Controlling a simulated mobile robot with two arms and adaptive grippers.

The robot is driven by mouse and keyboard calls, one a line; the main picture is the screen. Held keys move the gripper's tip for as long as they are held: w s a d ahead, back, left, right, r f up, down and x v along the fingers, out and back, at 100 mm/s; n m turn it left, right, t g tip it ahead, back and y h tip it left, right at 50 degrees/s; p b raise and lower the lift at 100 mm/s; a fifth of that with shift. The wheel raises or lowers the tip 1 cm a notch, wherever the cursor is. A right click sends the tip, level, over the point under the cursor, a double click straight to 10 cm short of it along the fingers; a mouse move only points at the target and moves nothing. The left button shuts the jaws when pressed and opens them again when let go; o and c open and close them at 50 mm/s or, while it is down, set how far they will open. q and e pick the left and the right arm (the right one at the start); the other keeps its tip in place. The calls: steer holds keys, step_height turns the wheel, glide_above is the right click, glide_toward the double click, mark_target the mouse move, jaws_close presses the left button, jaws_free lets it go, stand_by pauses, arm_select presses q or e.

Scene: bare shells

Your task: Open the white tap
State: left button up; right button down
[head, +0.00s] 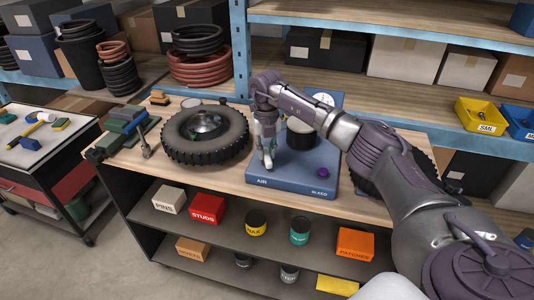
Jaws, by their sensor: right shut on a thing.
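A blue air unit (303,182) stands on the wooden workbench, marked AIR at its front left and BLEED at its front right. My right gripper (267,162) points down over the AIR side. I cannot make out how far the tap is turned. A small purple knob (322,171) sits on the BLEED side, apart from the gripper. My left gripper is not in view.
A tyre (205,135) lies on the bench left of the unit; another dark tyre shows partly behind my right arm. A green vice (122,128) stands at the bench's left end. Boxes and tins fill the shelf below. Blue-framed shelving (240,45) stands behind.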

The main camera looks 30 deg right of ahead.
mark_target(265, 154)
steer(key=n+b, duration=0.1)
steer(key=n, duration=0.5)
steer(key=shift+a+b, duration=0.2)
steer(key=shift+b, duration=0.2)
steer(key=n+b, duration=0.1)
steer(key=n, duration=0.5)
steer(key=shift+a+r, duration=0.1)
steer(key=shift+a, duration=0.05)
steer(key=shift+n, duration=0.3)
steer(key=c, duration=1)
jaws_free()
steer(key=shift+c, duration=0.2)
step_height(265, 154, up, 12)
